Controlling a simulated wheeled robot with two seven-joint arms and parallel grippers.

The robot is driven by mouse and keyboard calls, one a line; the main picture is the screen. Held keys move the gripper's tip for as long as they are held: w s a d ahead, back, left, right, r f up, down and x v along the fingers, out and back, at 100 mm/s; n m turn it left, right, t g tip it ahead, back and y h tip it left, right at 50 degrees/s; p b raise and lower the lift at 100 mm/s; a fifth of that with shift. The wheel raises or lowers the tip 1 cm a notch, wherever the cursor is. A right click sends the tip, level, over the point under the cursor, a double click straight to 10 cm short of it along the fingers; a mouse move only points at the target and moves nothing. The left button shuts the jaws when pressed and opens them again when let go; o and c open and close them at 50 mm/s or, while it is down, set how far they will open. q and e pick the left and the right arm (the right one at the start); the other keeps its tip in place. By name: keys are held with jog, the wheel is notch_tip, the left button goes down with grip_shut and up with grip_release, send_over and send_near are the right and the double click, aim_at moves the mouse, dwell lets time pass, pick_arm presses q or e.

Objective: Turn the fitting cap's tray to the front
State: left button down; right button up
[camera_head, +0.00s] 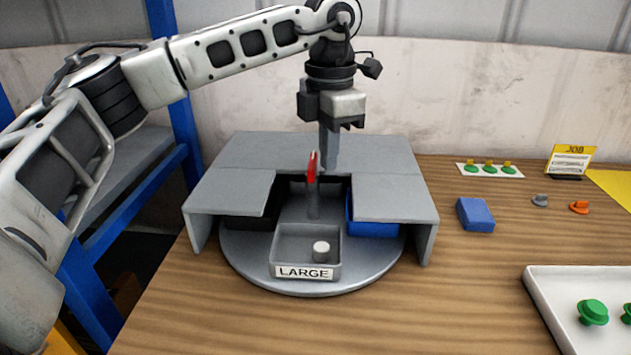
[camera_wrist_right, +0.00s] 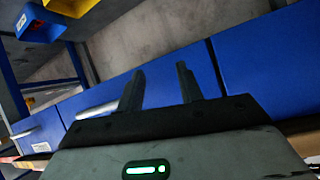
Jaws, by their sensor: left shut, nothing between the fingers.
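A grey round turntable (camera_head: 318,287) sits under a grey cover (camera_head: 285,152) with an opening at its front. A grey tray (camera_head: 290,245) labelled LARGE faces the front opening and holds a small white cylindrical piece (camera_head: 321,251). A blue tray (camera_head: 370,227) shows partly under the cover at right, and a dark tray (camera_head: 252,222) at left. A post with a red tip (camera_head: 313,163) rises at the centre. My left gripper (camera_head: 329,160) is shut and empty, pointing down just right of the red tip; I cannot tell whether they touch. My right gripper (camera_wrist_right: 160,80) is open and empty.
A blue block (camera_head: 475,214), a grey knob (camera_head: 540,200) and an orange knob (camera_head: 579,207) lie on the table at right. Behind are a white card with green pieces (camera_head: 490,170) and a JOB sign (camera_head: 571,159). A white tray (camera_head: 545,287) with green knobs stands front right.

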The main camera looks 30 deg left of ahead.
aim_at(313, 192)
dwell(0.4)
pick_arm(q)
notch_tip(313, 192, down, 2)
jog(key=shift+f+b, duration=0.25)
jog(key=shift+b, duration=0.45)
